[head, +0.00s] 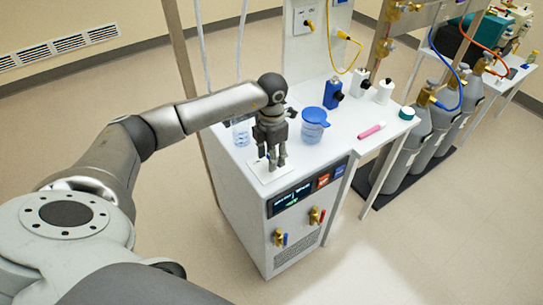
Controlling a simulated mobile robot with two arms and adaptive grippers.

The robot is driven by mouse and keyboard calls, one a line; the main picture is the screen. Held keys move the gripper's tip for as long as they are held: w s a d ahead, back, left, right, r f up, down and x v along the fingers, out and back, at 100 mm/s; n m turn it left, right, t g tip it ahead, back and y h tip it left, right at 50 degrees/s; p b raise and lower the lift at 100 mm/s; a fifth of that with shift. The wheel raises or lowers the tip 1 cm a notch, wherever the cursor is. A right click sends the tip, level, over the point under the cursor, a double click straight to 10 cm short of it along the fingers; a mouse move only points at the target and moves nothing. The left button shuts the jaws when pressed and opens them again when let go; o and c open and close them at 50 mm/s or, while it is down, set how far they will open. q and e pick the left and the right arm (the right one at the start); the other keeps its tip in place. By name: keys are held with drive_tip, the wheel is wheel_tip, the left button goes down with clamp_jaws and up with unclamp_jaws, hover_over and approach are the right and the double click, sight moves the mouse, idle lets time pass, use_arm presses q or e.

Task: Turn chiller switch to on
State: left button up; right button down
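The chiller (240,215) is a white floor cabinet in the middle of the head view. Its upper front has a dark display (290,198) with small light text and a green mark. Right of the display are a red switch-like block (323,180) and a blue one (339,171); their settings are too small to read. My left gripper (272,160) points down over the cabinet's top, behind and left of the display. Its fingers look spread, with nothing visible between them. It is apart from the red and blue blocks. My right gripper is not in view.
Two brass valves, with red (322,215) and blue (285,239) handles, stick out of the front. A blue-lidded tub (313,125), a clear beaker (241,133) and a pink marker (371,130) stand or lie near the gripper. Grey gas cylinders (412,145) stand right. Floor in front is clear.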

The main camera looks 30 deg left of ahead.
use_arm(q)
drive_tip(key=o, duration=1)
wheel_tip(320, 180, up, 12)
drive_tip(key=shift+r, duration=0.1)
idle(0.5)
